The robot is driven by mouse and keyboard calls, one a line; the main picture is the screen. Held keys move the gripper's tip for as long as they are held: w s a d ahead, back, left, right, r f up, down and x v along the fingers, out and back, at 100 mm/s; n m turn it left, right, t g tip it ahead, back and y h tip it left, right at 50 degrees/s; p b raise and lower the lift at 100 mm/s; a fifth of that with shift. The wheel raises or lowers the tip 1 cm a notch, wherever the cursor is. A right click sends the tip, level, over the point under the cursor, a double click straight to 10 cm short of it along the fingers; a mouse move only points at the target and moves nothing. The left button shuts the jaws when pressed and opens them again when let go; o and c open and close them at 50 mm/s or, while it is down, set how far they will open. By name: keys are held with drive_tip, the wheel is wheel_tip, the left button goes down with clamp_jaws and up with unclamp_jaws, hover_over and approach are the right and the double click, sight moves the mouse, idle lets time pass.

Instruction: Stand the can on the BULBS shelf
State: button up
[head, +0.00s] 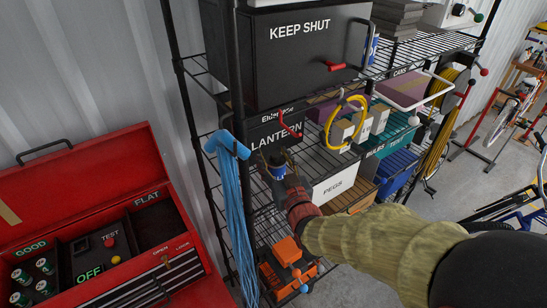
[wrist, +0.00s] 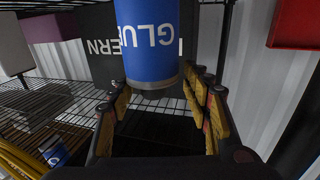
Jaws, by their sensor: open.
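A blue can marked GLUE (wrist: 150,40), with a metal rim, fills the upper middle of the wrist view. It shows small and partly hidden in the head view (head: 277,172), in front of the LANTERN box (head: 275,137). In the head view my gripper (head: 279,160) is at the left part of the rack. The BULBS label (head: 375,152) is on the rack's middle level, right of the PEGS box (head: 335,187).
Pale boxes (head: 341,133) and a yellow coil (head: 345,122) stand near the BULBS label. A black KEEP SHUT cabinet (head: 300,50) sits above. Blue cord (head: 235,200) hangs at the rack's left post. A red toolbox (head: 95,190) stands at left. Another blue can (wrist: 53,152) is at lower left of the wrist view.

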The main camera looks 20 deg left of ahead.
drive_tip(key=shift+r, duration=0.15)
drive_tip(key=shift+s+d, duration=0.1)
drive_tip(key=shift+s, duration=0.05)
drive_tip(key=b+v, duration=0.2)
drive_tip(key=v, duration=0.9)
drive_tip(key=shift+s+d, duration=0.25)
drive_tip(key=s+d+m+g+h, duration=0.2)
drive_tip(key=d+m+g+h, duration=0.35)
drive_tip(key=d, duration=1.25)
drive_tip(key=s+d+f+g+h, duration=0.1)
drive_tip(key=s+d+g+h, duration=0.1)
drive_tip(key=s+d, duration=0.3)
drive_tip(key=s+d+f+m+g+h, duration=0.1)
drive_tip(key=s+d, duration=0.5)
drive_tip(key=s, duration=0.6)
drive_tip(key=shift+s+g+h, duration=0.3)
drive_tip(key=shift+g+h, duration=0.15)
drive_tip(key=shift+h, duration=0.3)
